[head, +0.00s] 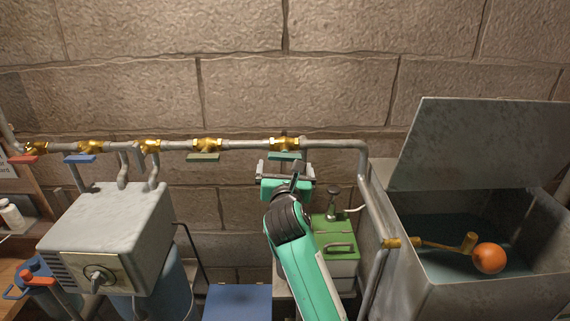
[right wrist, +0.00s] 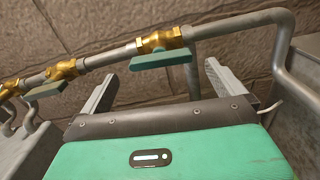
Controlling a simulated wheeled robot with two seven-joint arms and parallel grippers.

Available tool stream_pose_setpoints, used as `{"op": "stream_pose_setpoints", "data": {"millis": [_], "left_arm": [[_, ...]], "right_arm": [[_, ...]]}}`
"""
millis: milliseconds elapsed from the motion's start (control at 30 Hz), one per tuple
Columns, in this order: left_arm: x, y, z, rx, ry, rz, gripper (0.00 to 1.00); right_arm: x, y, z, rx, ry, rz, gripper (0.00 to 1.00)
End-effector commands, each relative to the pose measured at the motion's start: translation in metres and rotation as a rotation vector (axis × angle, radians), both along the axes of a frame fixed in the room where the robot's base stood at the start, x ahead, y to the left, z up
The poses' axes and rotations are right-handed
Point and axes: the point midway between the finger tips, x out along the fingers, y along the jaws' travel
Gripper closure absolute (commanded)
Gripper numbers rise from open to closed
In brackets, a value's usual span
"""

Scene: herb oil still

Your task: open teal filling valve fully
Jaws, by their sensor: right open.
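The teal filling valve has a brass body (head: 286,143) on the horizontal grey pipe along the wall. Its teal lever handle (head: 286,156) lies parallel to the pipe. In the right wrist view the teal handle (right wrist: 164,59) shows just beyond the fingertips, roughly between them. My right gripper (head: 286,168) is open and empty, just below the handle. It also shows in the right wrist view (right wrist: 155,85), its two fingers apart and pointing toward the valve, with a gap visible to the handle. My left gripper is not in view.
Other brass valves on the pipe have an olive handle (head: 203,156), a blue handle (head: 80,159) and a red handle (head: 23,159). A grey metal box (head: 105,235) stands left. An open metal tank (head: 480,290) with an orange float ball (head: 488,258) stands right. A green-topped box (head: 338,232) sits below.

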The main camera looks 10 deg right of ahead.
Motion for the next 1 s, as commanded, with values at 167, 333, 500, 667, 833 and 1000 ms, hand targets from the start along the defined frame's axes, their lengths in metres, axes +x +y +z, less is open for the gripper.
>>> {"op": "stream_pose_setpoints", "data": {"millis": [167,333,500,667,833,1000], "left_arm": [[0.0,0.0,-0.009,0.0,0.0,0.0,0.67],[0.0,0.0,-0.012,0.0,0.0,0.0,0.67],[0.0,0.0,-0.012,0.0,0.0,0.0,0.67],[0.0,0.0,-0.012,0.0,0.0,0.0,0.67],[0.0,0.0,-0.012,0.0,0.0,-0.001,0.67],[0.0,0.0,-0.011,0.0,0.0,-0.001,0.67]], "right_arm": [[0.026,-0.005,-0.001,0.001,0.0,-0.001,0.0],[0.039,-0.008,0.0,0.0,0.0,-0.001,0.0],[0.043,-0.009,-0.001,0.0,0.001,0.0,0.0],[0.043,-0.009,0.0,0.001,0.001,0.0,0.0],[0.043,-0.009,0.0,0.001,0.001,0.0,0.28],[0.043,-0.009,0.0,-0.002,0.001,0.0,0.41]]}}
